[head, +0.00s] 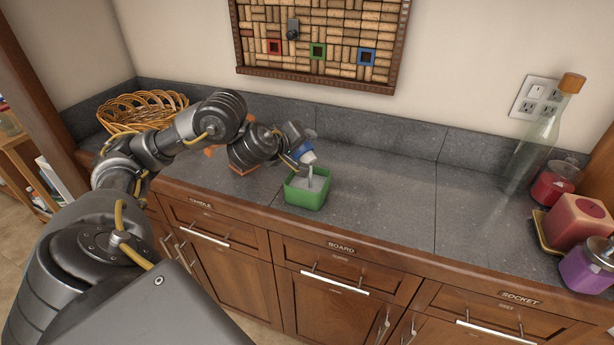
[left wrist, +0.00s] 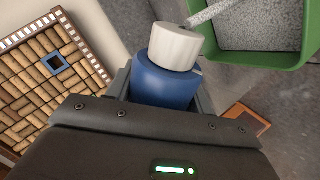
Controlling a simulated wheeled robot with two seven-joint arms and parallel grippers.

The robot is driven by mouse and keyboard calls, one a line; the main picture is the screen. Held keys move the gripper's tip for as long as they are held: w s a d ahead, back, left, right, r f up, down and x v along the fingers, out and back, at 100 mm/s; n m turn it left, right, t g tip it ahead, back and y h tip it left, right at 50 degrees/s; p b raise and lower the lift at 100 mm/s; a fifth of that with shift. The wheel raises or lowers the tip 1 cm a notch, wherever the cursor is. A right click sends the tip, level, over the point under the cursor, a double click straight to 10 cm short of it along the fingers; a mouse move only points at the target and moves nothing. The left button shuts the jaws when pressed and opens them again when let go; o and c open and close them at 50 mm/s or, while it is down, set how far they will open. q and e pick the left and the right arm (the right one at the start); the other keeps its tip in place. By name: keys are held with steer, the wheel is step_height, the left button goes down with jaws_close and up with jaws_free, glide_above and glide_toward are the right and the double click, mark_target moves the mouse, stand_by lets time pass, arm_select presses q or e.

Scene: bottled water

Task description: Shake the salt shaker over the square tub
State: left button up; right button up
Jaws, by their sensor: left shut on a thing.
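My left gripper (head: 301,152) is shut on the salt shaker (head: 307,157), a blue body with a white cap. In the left wrist view the shaker (left wrist: 168,72) sits between the fingers, cap pointing away from the gripper. The shaker is tilted cap-down just above the green square tub (head: 306,190). A pale grey stream runs from the cap into the tub, whose green rim (left wrist: 268,62) and speckled grey contents show in the left wrist view. My right gripper is not in view.
A wicker basket (head: 140,108) stands at the back left. An orange thing shows partly behind my arm. At the right are a corked glass bottle (head: 540,135), a red jar (head: 553,183), a red candle (head: 577,220) and a purple jar (head: 588,266). The counter (head: 390,205) right of the tub is clear.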

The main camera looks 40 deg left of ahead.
arm_select(q)
steer(key=shift+d+r, duration=0.1)
stand_by(0.6)
steer(key=shift+f, duration=0.3)
steer(key=shift+a+f+n+h, duration=0.1)
steer(key=shift+a+n+h, duration=0.35)
steer(key=shift+n+h, duration=0.05)
steer(key=shift+r+h+p, duration=0.3)
steer(key=shift+r+p, duration=0.05)
steer(key=shift+n, duration=0.3)
